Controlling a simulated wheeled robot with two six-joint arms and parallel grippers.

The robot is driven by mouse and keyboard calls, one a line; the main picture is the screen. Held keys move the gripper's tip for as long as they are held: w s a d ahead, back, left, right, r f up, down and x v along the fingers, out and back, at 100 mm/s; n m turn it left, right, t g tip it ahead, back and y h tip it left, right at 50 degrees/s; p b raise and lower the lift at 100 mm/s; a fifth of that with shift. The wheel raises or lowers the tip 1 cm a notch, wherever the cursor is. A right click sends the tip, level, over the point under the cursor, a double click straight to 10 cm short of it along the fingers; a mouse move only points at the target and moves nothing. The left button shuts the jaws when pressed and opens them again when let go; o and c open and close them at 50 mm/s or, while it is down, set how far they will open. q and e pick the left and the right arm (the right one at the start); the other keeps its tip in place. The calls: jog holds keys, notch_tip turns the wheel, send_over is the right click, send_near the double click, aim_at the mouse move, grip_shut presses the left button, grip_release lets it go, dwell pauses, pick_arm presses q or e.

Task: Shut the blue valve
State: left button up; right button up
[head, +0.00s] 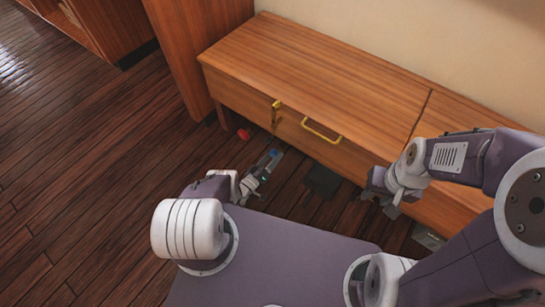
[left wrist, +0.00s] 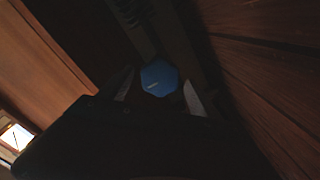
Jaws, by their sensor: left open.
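The blue valve (left wrist: 158,78) shows in the left wrist view as a faceted blue knob with a short pale mark on its face. It sits between the two fingertips of my left gripper (left wrist: 158,92), which is open around it with dark gaps at the sides; I cannot tell whether they touch. In the head view my left gripper (head: 266,165) points down toward the low cabinet's base, and the valve is hard to make out there. My right gripper (head: 385,195) hangs before the cabinet at the right, away from the valve; its jaws are too unclear to read.
A wooden cabinet (head: 300,70) with a yellow drawer handle (head: 321,131) stands along the wall. A red round knob (head: 244,133) is low at its left end. A dark flat piece (head: 322,181) lies on the floor before it. The wooden floor (head: 80,170) at left is clear.

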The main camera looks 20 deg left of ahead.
pick_arm(q)
jog(key=p+v, duration=0.2)
jog(key=v, duration=0.6)
jog(key=shift+s, duration=0.25)
jog(key=shift+a, duration=0.1)
